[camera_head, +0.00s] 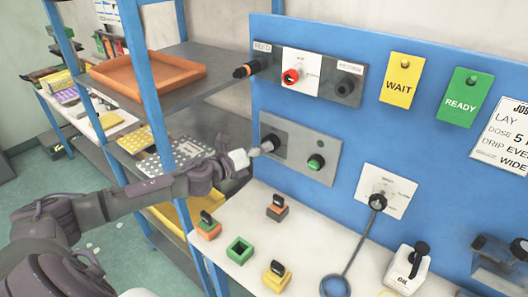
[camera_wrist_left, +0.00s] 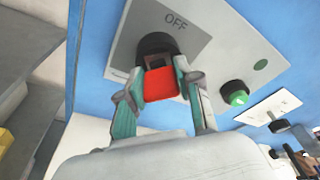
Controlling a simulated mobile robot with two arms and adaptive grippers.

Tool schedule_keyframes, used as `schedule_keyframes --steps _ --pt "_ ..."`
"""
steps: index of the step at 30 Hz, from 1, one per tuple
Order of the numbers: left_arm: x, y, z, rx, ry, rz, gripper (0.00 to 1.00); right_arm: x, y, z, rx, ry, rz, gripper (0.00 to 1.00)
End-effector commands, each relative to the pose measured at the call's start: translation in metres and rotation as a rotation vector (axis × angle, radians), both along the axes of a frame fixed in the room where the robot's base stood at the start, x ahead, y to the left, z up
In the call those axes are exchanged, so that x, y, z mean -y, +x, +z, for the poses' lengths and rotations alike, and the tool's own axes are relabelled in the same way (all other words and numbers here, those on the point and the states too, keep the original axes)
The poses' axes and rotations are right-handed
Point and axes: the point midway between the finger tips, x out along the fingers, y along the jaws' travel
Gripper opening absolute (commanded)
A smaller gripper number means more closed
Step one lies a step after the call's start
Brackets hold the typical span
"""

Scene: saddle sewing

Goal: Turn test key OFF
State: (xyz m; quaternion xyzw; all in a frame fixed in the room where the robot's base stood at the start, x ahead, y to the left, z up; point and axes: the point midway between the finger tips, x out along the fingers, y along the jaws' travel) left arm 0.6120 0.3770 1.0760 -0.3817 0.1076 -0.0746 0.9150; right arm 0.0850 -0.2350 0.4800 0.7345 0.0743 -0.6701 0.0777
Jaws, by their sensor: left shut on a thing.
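The grey test panel (camera_head: 320,152) is on the blue wall board, below the upper switch panel. Its dark round key switch (camera_head: 271,141) is at the panel's left side, partly behind my left gripper (camera_head: 254,152). In the left wrist view the switch (camera_wrist_left: 152,43) sits beside the printed word OFF (camera_wrist_left: 175,22). A red key head (camera_wrist_left: 160,84) stands out from the switch. My left gripper is shut on this key, one finger on each side. A green button (camera_head: 316,162) is to the right on the same panel. My right gripper is not in view.

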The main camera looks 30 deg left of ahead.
Motion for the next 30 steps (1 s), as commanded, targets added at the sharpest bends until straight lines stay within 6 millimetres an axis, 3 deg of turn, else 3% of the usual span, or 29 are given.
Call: schedule_keyframes --steps 10,21,30 --pt "-0.001 0.000 0.000 0.000 -0.014 0.004 0.00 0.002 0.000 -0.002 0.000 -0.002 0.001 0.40" --pt "-0.002 0.001 -0.001 -0.017 -0.244 0.005 0.00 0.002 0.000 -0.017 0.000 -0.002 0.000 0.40" --pt "-0.002 0.001 0.001 -0.019 -0.268 0.005 0.00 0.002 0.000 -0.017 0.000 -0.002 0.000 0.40"
